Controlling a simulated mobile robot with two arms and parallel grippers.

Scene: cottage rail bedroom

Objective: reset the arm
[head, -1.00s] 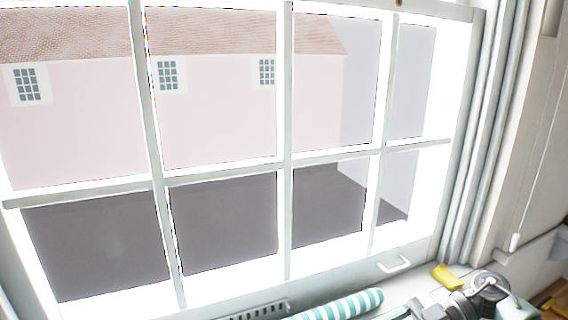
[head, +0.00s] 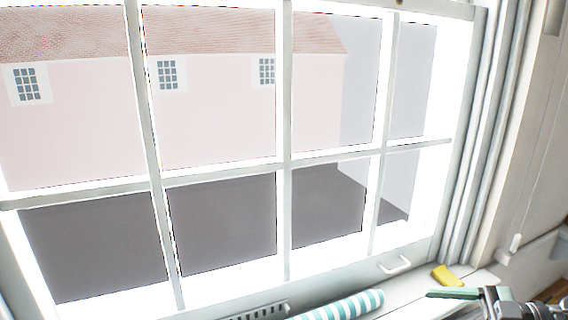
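Part of my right arm and gripper (head: 458,294) shows at the bottom right corner of the head view, in front of the window sill. A long flat green piece points left from dark grey metal parts. I cannot tell whether this piece is a finger or something held, and the rest is cut off by the lower edge. Whether the gripper is open or shut does not show. My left gripper is not in view.
A large white-framed window (head: 286,160) fills most of the view. A yellow object (head: 447,275) lies on the sill (head: 415,285) near my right arm. A teal-and-white striped roll (head: 342,306) lies left of it. A white handle (head: 395,265) sits on the lower window frame.

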